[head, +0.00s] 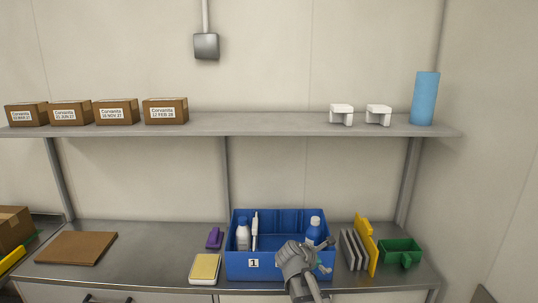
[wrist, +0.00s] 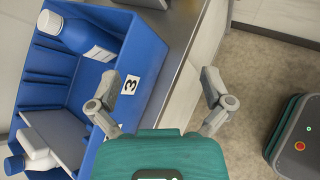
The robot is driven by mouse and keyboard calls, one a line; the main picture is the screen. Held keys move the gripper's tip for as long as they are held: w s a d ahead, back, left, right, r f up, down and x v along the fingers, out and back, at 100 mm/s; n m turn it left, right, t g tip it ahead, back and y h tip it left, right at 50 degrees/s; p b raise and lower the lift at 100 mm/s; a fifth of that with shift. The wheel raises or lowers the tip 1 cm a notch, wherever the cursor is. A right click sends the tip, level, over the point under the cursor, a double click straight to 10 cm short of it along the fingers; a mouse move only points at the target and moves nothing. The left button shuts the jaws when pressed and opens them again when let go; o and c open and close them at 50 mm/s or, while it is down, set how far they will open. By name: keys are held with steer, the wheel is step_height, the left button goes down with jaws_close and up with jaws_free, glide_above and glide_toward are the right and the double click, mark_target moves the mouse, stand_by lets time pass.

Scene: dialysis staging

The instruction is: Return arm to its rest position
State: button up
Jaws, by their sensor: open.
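My gripper (head: 322,256) is in front of and over the right front part of the blue bin (head: 252,271) in the head view, hiding part of its front wall. In the wrist view my gripper (wrist: 158,78) has its two fingers spread wide with nothing between them. The blue bin (wrist: 145,52) is to the left of the fingers there, with a label reading 3 on its wall. The bin holds a white bottle with a blue cap (head: 243,235), a thin white item (head: 255,230) and a blue bottle (head: 314,230).
A shelf (head: 260,124) above bears boxes, white holders and a blue cylinder (head: 425,98).

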steer(key=s+f+m+g+y+b, duration=0.1)
steer(key=s+f+m+g+y, duration=0.2)
steer(key=s+f+m, duration=0.3)
steer(key=s+f+m+g+y+b, duration=0.2)
steer(key=s+f+m+g+y, duration=0.2)
steer(key=s+m, duration=0.9)
steer(key=shift+a+f+m+y+b, duration=0.15)
steer(key=shift+f+m+y+b, duration=0.15)
steer(key=shift+f+m+y, duration=0.55)
steer(key=shift+m, duration=0.25)
